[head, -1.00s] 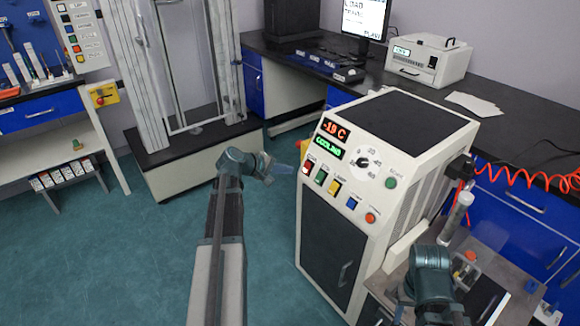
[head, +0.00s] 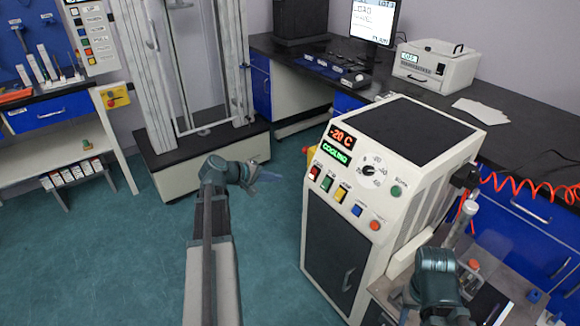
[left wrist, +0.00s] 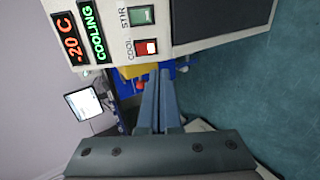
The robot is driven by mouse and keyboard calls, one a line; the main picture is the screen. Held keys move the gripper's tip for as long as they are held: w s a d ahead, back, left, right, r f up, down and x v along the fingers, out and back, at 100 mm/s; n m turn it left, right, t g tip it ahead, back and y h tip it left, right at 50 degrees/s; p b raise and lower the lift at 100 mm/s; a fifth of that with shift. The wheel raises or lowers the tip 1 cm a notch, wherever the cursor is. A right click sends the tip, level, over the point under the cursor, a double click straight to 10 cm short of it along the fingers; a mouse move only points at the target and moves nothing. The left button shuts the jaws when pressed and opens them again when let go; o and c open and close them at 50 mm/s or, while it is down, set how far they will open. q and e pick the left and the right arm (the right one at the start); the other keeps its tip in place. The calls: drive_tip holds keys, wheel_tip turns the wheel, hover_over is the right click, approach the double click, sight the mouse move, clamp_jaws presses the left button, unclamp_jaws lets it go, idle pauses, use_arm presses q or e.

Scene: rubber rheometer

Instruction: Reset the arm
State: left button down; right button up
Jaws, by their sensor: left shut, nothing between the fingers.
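My left arm reaches up from the bottom of the head view. Its gripper (head: 268,176) is shut and empty, in open air to the left of the white cooling machine (head: 322,208), apart from it. In the left wrist view the shut fingers (left wrist: 158,105) point toward the machine's side and the room behind. The machine's display (head: 341,135) reads -20 C, with a green COOLING sign (head: 337,156) below. The red COOL switch (left wrist: 146,47) shows close in the left wrist view. My right arm (head: 438,280) is at the lower right; its fingers cannot be made out.
A tall white frame (head: 158,70) on a plinth stands behind my left arm. A black-topped bench (head: 530,135) with a monitor (head: 374,20) and a white box device (head: 430,62) runs along the back right. A red coiled hose (head: 525,184) hangs at right. The teal floor at left is clear.

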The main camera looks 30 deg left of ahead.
use_arm(q)
drive_tip(key=s+d+f+m+g, duration=0.1)
drive_tip(key=d+f+m+g, duration=0.25)
drive_tip(key=d, duration=0.75)
drive_tip(key=s+d+f+m+g, duration=0.1)
drive_tip(key=d+f+m+g, duration=0.25)
drive_tip(key=d, duration=0.75)
drive_tip(key=s+d+f+m+g+y, duration=0.35)
drive_tip(key=s+d+m+y, duration=0.25)
drive_tip(key=s+d+m, duration=0.7)
drive_tip(key=s+d+r+n+p, duration=0.1)
drive_tip(key=d+r+p, duration=0.1)
drive_tip(key=r+p, duration=0.7)
drive_tip(key=s+d+r+n+p, duration=0.1)
drive_tip(key=d+r+p, duration=0.1)
drive_tip(key=r+p, duration=0.6)
drive_tip(key=shift+r+n+p, duration=0.35)
drive_tip(key=shift+r+n, duration=0.05)
drive_tip(key=shift+r, duration=0.1)
drive_tip(key=shift+d+f, duration=0.1)
